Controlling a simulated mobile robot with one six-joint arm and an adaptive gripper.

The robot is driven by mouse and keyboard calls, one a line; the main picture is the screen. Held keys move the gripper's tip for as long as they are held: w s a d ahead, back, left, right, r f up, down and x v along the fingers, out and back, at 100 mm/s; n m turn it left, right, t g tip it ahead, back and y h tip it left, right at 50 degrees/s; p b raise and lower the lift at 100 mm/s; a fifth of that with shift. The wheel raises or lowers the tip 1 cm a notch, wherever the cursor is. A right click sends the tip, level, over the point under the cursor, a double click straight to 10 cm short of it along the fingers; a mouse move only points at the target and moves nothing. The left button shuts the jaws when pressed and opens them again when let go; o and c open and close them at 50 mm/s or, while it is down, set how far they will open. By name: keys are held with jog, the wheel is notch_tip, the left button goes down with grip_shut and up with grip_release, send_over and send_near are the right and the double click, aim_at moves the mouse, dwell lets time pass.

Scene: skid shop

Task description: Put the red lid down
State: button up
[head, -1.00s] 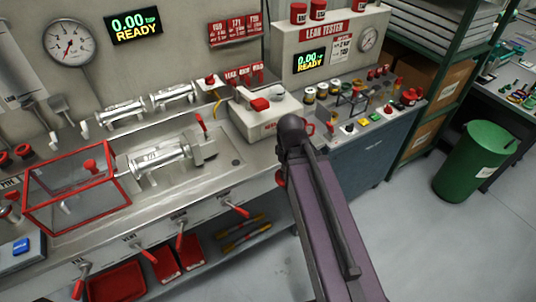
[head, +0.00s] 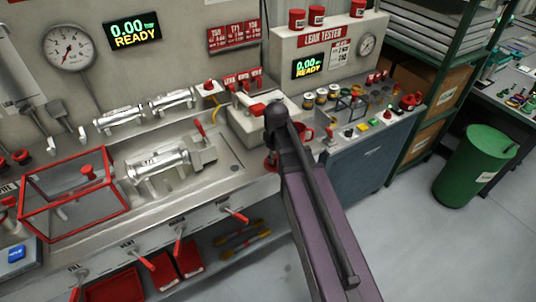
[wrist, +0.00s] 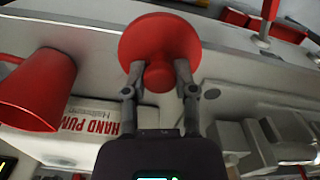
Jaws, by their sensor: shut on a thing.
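The red lid (wrist: 160,38) is a round disc with a knob, seen close in the wrist view. My gripper (wrist: 158,75) is shut on its knob, with one finger on each side. In the head view my dark arm hides the gripper and most of the lid; a small red part, which looks like the lid, shows (head: 271,163) left of the arm, near the bench's front edge. I cannot tell whether the lid touches a surface.
A red mug (wrist: 38,88) is close to the left of the lid in the wrist view. The white hand pump box (wrist: 95,122) is behind it. A red-framed guard (head: 74,232) and a silver cylinder (head: 160,165) occupy the bench at left.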

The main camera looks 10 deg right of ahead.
jog(key=w, duration=0.5)
jog(key=shift+a+f, duration=0.2)
jog(key=shift+a, duration=0.15)
jog(key=shift+w, duration=0.55)
jog(key=shift+a+f+b, duration=0.1)
jog(key=shift+f+b, duration=1.75)
jog(key=shift+b, duration=0.15)
jog(key=shift+f, duration=0.1)
jog(key=o, duration=0.9)
jog(key=shift+o, duration=0.2)
notch_tip(320, 180, up, 12)
jog(key=p, duration=1.2)
